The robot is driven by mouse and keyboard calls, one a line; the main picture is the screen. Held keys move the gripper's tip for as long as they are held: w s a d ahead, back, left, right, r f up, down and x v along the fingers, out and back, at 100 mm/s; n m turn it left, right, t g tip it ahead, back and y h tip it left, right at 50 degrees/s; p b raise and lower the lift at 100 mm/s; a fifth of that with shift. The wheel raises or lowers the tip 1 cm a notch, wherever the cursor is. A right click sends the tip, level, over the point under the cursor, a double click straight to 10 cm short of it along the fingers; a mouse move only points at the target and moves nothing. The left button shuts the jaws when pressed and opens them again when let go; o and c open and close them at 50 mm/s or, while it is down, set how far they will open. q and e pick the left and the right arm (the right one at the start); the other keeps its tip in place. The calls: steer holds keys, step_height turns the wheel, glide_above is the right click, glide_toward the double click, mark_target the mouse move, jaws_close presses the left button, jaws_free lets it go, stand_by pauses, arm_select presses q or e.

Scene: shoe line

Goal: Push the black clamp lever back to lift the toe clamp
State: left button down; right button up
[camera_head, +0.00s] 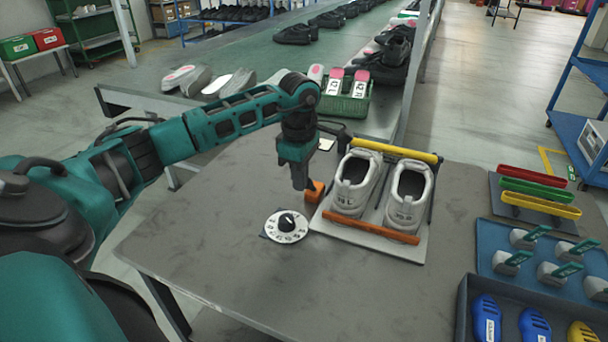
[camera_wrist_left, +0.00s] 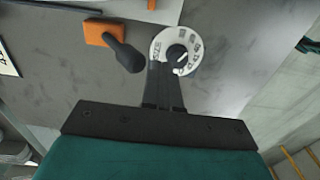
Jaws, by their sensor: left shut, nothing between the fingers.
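The black clamp lever (camera_wrist_left: 128,55) shows in the left wrist view as a dark handle with a rounded end, rising from an orange block (camera_wrist_left: 104,33). In the head view the orange block (camera_head: 315,192) sits at the left edge of the shoe fixture board (camera_head: 345,238), and my gripper hides most of the lever. A pair of grey-white shoes (camera_head: 408,192) stands on the board between a yellow bar (camera_head: 395,151) behind and an orange bar (camera_head: 371,227) in front. My left gripper (camera_head: 299,184) points down, shut and empty, close beside the lever; contact cannot be told.
A round white dial (camera_head: 286,226) with a black knob lies just in front of my left gripper. Coloured bars (camera_head: 540,190), a blue tray (camera_head: 497,243) and a dark box (camera_head: 462,298) fill the right side. The table's front left is clear.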

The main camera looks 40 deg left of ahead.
arm_select(q)
step_height(320, 180, up, 6)
steer(key=p, duration=0.4)
steer(key=shift+r, duration=0.1)
stand_by(0.5)
steer(key=shift+s, duration=0.1)
